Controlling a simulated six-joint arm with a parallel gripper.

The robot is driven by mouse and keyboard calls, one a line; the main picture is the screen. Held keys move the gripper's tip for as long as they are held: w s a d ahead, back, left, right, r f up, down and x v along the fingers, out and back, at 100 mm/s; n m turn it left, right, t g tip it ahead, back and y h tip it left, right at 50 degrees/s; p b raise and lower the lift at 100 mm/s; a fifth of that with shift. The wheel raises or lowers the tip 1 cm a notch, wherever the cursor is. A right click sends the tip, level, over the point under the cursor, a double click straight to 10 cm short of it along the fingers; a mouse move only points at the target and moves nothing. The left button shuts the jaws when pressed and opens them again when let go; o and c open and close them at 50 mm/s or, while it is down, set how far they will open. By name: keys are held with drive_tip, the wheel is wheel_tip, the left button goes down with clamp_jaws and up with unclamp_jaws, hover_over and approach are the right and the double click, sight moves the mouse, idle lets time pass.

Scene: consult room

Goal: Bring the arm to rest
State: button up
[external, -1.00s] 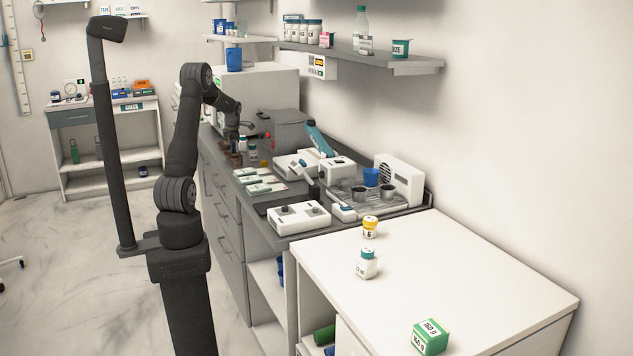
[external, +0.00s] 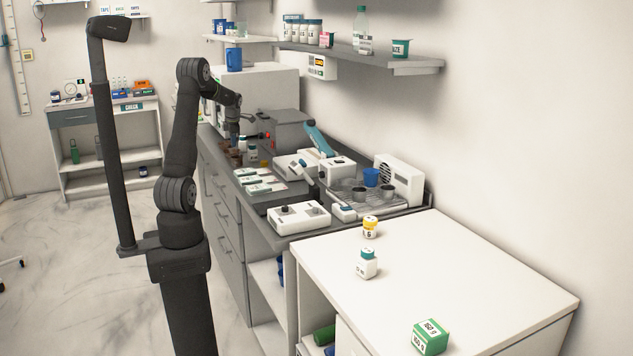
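My gripper (external: 233,140) hangs at the end of my raised, bent arm, over the far part of the grey counter. It points downward, just left of the small bottles. It is small and dark here, and I cannot tell whether its fingers are open or shut or whether anything is between them. Small brown items (external: 233,157) stand on the counter close below it; whether they touch it is unclear.
Small bottles (external: 252,154) and a grey machine (external: 285,132) stand right of my gripper. White devices and a drip tray with cups fill the nearer counter. A white table (external: 470,270) in front holds two bottles and a green box (external: 430,337). A shelf (external: 360,58) overhangs the counter.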

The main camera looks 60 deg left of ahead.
drive_tip(key=x, duration=0.8)
drive_tip(key=shift+a+f, duration=0.1)
drive_tip(key=shift+f, duration=0.3)
wheel_tip(320, 180, up, 5)
drive_tip(key=shift+f, duration=0.2)
drive_tip(key=w+d+r, duration=0.5)
drive_tip(key=d+r, duration=0.2)
drive_tip(key=d, duration=0.3)
wheel_tip(320, 180, up, 11)
drive_tip(key=w+d+m+t, duration=0.1)
drive_tip(key=w+d+m, duration=0.4)
drive_tip(key=w+d, duration=0.6)
drive_tip(key=w+d+m+t+h, duration=0.1)
drive_tip(key=w+d+m, duration=0.4)
drive_tip(key=w+d, duration=0.7)
drive_tip(key=d, duration=0.7)
drive_tip(key=shift+w+d+r+h, duration=0.15)
drive_tip(key=shift+w+d+h, duration=0.05)
drive_tip(key=shift+h, duration=0.1)
